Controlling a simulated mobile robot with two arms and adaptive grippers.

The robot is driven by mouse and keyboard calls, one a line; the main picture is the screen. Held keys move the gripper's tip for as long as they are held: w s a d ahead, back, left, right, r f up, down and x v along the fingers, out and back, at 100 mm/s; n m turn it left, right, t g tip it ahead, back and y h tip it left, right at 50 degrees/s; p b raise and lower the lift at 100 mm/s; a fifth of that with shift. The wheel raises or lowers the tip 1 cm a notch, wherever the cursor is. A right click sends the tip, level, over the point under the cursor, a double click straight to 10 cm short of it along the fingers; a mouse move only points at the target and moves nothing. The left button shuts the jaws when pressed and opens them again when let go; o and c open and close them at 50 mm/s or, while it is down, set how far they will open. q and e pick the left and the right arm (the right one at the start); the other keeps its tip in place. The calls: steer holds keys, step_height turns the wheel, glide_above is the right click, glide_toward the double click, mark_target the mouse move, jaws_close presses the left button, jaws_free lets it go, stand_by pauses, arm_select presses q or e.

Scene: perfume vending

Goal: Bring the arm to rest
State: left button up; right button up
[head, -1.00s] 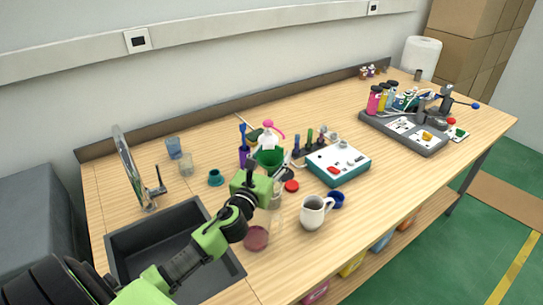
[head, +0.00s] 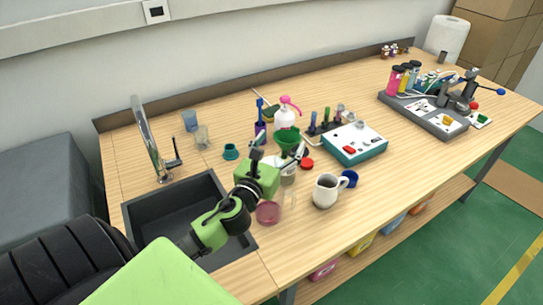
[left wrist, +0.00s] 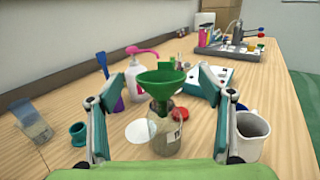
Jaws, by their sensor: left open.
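My left gripper (head: 279,151) is open, above the table near the sink's right side. Its two fingers (left wrist: 157,105) stand wide apart in the left wrist view, with nothing held between them. Beyond and between them is a clear glass jar (left wrist: 168,140) with a label. A green funnel (left wrist: 162,82) appears over the jar's mouth; it also shows in the head view (head: 289,138). In the head view my gripper partly hides the jar. I cannot tell from these views how far the fingers are from it. My right gripper is not in view.
A white mug (head: 326,191) stands to the right of my gripper, and a black sink (head: 150,214) lies to its left. A pink-topped pump bottle (head: 285,117), a teal-edged device (head: 355,152) and a red cap (head: 306,164) stand nearby. The table's front right is clear.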

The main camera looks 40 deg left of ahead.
arm_select(q)
steer(key=v, duration=0.6)
steer(key=shift+s+d, duration=0.1)
steer(key=shift+s, duration=0.15)
